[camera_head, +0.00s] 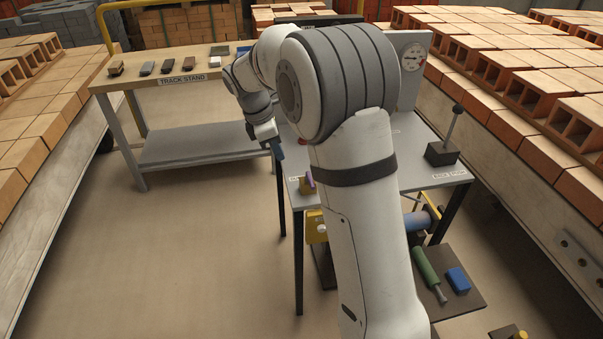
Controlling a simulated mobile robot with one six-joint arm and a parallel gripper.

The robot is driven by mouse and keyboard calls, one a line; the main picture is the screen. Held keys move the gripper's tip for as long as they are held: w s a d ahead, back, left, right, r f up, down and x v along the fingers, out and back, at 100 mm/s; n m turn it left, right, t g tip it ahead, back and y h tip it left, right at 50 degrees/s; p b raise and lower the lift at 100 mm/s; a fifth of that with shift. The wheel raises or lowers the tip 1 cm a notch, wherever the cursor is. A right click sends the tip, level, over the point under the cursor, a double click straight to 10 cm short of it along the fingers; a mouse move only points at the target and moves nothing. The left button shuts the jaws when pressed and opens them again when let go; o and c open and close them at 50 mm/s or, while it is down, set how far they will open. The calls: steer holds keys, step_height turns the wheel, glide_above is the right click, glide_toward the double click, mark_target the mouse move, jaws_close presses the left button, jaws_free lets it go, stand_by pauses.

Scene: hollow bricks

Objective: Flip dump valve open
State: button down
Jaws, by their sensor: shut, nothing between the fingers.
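A small yellow fitting with a purple handle (308,181) sits at the left front corner of the grey table, beside a partly hidden label. It may be the dump valve, but I cannot read a name for it. A dark lever with a round knob (453,125) rises, slightly tilted, from a black block on the table's right side. My gripper (278,150) points down near the table's left edge, above and left of the yellow fitting and apart from it. It is shut and empty. My arm hides the middle of the table.
A pressure gauge (413,57) stands on a panel at the table's back. A wooden bench labelled TRACK STAND (187,79) holds several small blocks at the back left. Brick stacks line both sides; the left floor is clear.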

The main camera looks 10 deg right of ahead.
steer(key=shift+a, duration=0.2)
steer(key=x, duration=0.3)
steer(key=d+x, duration=0.1)
steer(key=x, duration=0.3)
steer(key=d+x, duration=0.1)
steer(key=x, duration=0.3)
steer(key=shift+s+d+r, duration=0.1)
steer(key=shift+d+r, duration=0.1)
steer(key=shift+d, duration=0.05)
steer(key=shift+d+f, duration=0.1)
steer(key=shift+d, duration=0.35)
